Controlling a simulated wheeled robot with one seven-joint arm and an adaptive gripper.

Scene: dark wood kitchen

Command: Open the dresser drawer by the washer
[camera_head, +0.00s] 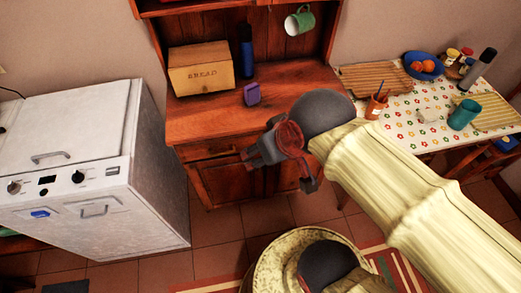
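The dresser (185,122) is reddish-brown wood, with a worktop, upper shelves and a cupboard door (222,182) below. Its drawer (207,150) is the narrow front just under the worktop and looks closed. The drawer's right part is hidden behind my gripper. The white washer (160,165) stands to the left of the dresser. My gripper (281,176) is in front of the dresser's right half, with its dark fingers spread apart and nothing seen between them. I cannot tell whether it touches the drawer.
A green mug (299,21) hangs above. A table with a flowered cloth (400,112) is at the right. Tiled floor (215,228) is clear before the dresser.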

